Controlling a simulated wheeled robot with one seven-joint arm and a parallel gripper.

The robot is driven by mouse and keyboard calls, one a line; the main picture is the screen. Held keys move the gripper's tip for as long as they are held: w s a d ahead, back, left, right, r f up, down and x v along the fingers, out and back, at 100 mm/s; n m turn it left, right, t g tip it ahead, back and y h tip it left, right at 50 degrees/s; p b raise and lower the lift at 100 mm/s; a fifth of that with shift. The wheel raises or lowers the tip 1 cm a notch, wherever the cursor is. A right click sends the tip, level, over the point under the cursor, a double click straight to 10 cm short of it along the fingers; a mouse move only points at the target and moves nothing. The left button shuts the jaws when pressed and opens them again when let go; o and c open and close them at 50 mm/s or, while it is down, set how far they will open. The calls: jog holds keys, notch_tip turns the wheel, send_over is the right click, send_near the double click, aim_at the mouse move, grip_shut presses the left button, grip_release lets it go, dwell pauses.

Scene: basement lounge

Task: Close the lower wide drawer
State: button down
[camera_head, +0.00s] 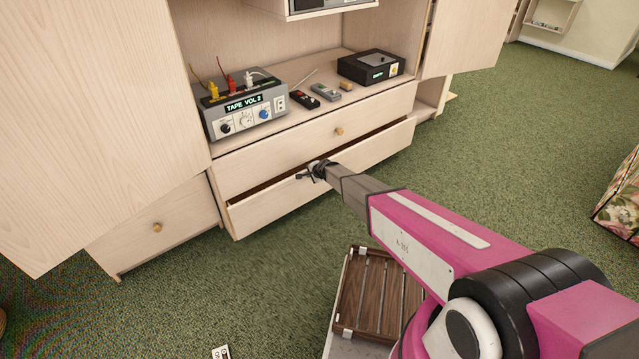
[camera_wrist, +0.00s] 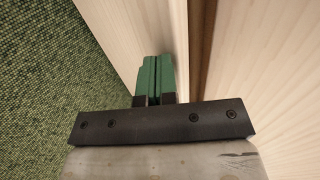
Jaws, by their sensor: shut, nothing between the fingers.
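The lower wide drawer (camera_head: 285,201) of the pale wood cabinet stands partly open, with a dark gap along its top edge. My gripper (camera_head: 308,172) is at the middle of this drawer's front, near its top edge. In the wrist view my gripper (camera_wrist: 154,82) has its green fingers shut together and empty, against or just in front of the pale drawer front (camera_wrist: 120,35). I cannot tell whether they touch it. The drawer's knob is not visible, perhaps hidden by my gripper. The upper wide drawer (camera_head: 270,147) above it looks shut.
A cabinet door (camera_head: 100,110) hangs open at left, above a small drawer (camera_head: 160,230).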

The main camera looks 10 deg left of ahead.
jog(key=shift+w+a, duration=0.95)
jog(key=shift+a, duration=0.25)
jog(key=shift+w+a, duration=0.9)
jog(key=shift+a, duration=0.25)
jog(key=shift+w+a, duration=0.1)
jog(key=s+d+r+n+g+h, duration=0.2)
jog(key=s+d+r, duration=0.6)
jog(key=d, duration=1.1)
jog(key=s+d+r+n+g+h, duration=0.2)
jog(key=s+d+r, duration=0.7)
jog(key=s+d, duration=0.6)
jog(key=s+d+r+n+g+h, duration=0.1)
jog(key=s+d+r+n+h, duration=0.2)
jog(key=s+d+r, duration=0.6)
jog(key=s+d, duration=0.2)
jog(key=d, duration=1.2)
jog(key=shift+s+d+n+g, duration=0.3)
jog(key=shift+s+d+g, duration=0.05)
jog(key=shift+s+g, duration=0.05)
jog(key=shift+a, duration=0.1)
